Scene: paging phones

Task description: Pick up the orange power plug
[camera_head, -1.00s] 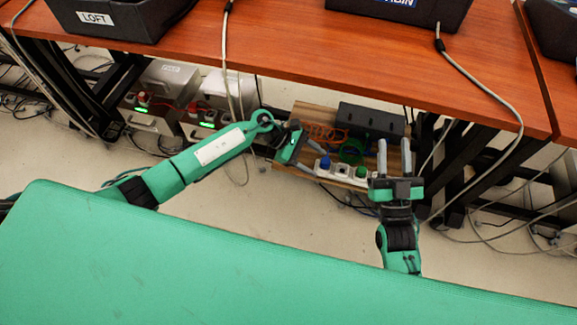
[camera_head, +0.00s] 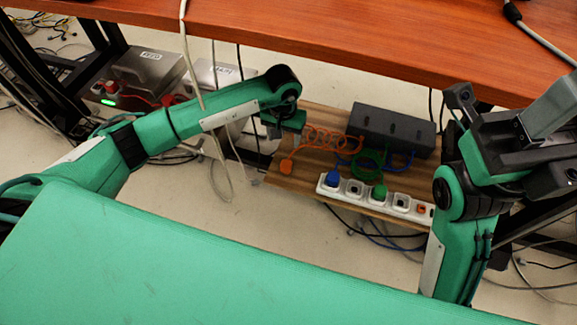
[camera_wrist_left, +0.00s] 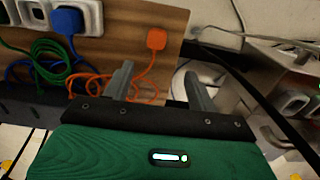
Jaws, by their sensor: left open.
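The orange power plug (camera_head: 287,166) lies at the left edge of the wooden board, with its coiled orange cord running right. It also shows in the left wrist view (camera_wrist_left: 156,38), lying on the board beyond my fingers. My left gripper (camera_head: 284,138) is open and points down just above the plug, apart from it. In the left wrist view its two fingers (camera_wrist_left: 158,78) stand apart with nothing between them. My right gripper (camera_head: 550,105) is raised at the far right, and its jaw opening is unclear.
A white power strip (camera_head: 405,203) holds a blue plug (camera_head: 333,178) and a green plug (camera_head: 379,192). A dark box (camera_head: 392,130) sits at the back of the wooden board (camera_head: 285,180). The red-brown table (camera_head: 400,45) hangs over behind. Grey boxes stand left.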

